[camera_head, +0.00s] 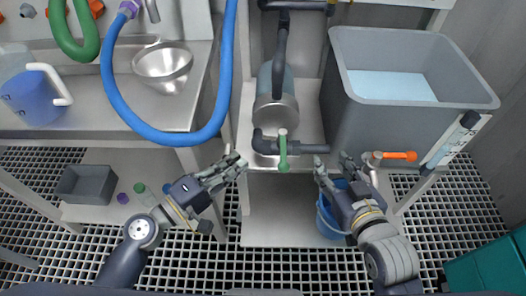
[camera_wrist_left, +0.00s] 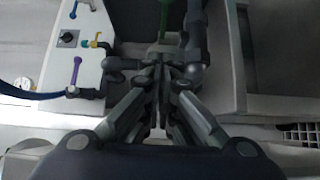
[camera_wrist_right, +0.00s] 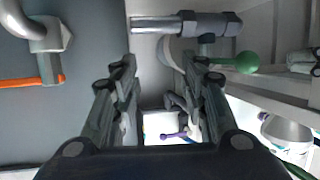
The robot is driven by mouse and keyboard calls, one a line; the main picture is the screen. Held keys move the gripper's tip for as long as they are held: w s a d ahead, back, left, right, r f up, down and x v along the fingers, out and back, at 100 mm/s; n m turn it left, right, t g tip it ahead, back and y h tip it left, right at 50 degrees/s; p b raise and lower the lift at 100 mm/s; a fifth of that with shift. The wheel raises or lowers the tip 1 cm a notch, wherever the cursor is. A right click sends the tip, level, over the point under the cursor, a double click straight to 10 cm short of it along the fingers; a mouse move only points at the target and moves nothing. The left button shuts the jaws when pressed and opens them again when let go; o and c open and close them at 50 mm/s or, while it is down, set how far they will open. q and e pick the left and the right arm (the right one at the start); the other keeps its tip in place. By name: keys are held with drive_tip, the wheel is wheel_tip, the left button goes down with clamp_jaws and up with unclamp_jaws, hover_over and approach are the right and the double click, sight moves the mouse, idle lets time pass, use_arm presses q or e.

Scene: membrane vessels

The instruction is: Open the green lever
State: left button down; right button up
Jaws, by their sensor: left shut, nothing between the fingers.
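The green lever (camera_head: 283,153) is on a dark pipe fitting at the front of the metal stand, upright in the head view. Its round green end (camera_wrist_right: 242,62) shows beyond the fingers in the right wrist view. My left gripper (camera_head: 240,163) is shut and empty, left of the lever and apart from it. A green part (camera_wrist_left: 166,18) shows at the top of the left wrist view; I cannot tell whether it is this lever. My right gripper (camera_head: 331,166) is open and empty, right of the lever and not touching it.
An orange lever (camera_head: 400,155) sits right of my right gripper, below the large grey tank (camera_head: 352,110). A blue bucket (camera_head: 326,218) stands under that arm.

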sight(283, 150)
use_arm(q)
drive_tip(key=w+d+p, duration=0.1)
drive_tip(key=w+d, duration=0.1)
drive_tip(key=d, duration=0.4)
drive_tip(key=shift+w+d+p, duration=0.3)
drive_tip(key=shift+d+p, duration=0.05)
drive_tip(key=shift+d, duration=0.05)
use_arm(e)
drive_tip(key=s+d+f+g+h, duration=0.1)
drive_tip(key=s+d+f+g, duration=0.1)
drive_tip(key=s+f+g, duration=0.3)
drive_tip(key=shift+s+d+f, duration=0.4)
drive_tip(key=shift+s+f, duration=0.35)
drive_tip(key=shift+f, duration=0.5)
drive_tip(key=shift+h, duration=0.3)
